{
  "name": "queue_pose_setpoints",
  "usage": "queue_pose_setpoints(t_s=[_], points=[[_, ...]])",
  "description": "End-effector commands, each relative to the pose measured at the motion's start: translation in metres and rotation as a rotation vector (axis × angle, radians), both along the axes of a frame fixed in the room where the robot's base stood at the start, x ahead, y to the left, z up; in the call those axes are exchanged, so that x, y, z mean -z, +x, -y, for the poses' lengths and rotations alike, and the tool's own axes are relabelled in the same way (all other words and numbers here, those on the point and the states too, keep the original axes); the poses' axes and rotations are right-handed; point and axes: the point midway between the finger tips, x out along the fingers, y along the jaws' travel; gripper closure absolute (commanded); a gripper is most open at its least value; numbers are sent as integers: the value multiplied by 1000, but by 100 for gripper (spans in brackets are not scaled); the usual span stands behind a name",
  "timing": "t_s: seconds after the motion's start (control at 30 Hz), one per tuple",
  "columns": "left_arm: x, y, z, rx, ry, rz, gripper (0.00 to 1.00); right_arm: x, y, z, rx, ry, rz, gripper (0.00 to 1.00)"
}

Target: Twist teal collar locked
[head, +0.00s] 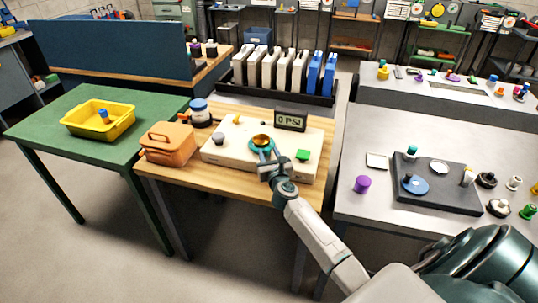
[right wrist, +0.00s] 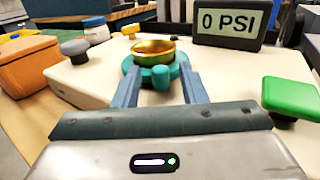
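The teal collar (head: 261,144) is a ring around a brass cup (head: 261,139) on a cream box (head: 240,155). In the right wrist view the collar (right wrist: 135,68) has a short teal knob (right wrist: 160,77) facing me. My right gripper (head: 266,160) is at the near side of the collar. In the right wrist view its two blue-grey fingers (right wrist: 161,82) stand apart, with the knob between them and visible gaps on both sides. Whether the fingertips touch the collar's rim cannot be told. My left gripper is out of view.
A display (head: 290,119) reading 0 PSI stands behind the box. A green button (head: 302,154) is right of the collar, a grey knob (head: 218,138) left. An orange case (head: 169,143) stands left of the box. A grey table (head: 350,205) holds several small parts at right.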

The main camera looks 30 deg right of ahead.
Motion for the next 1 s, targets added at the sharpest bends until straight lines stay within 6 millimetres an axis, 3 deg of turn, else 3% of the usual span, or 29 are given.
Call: queue_pose_setpoints(t_s=[0.03,0.17,0.2,0.57,1.0], points=[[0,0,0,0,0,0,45,0,0,0,0,0,0,72],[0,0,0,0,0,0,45,0,0,0,0,0,0,98],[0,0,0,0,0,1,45,0,0,0,0,0,0,100],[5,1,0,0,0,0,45,2,1,-5,50,1,0,100],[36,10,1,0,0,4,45,4,11,-26,336,2,1,100]])
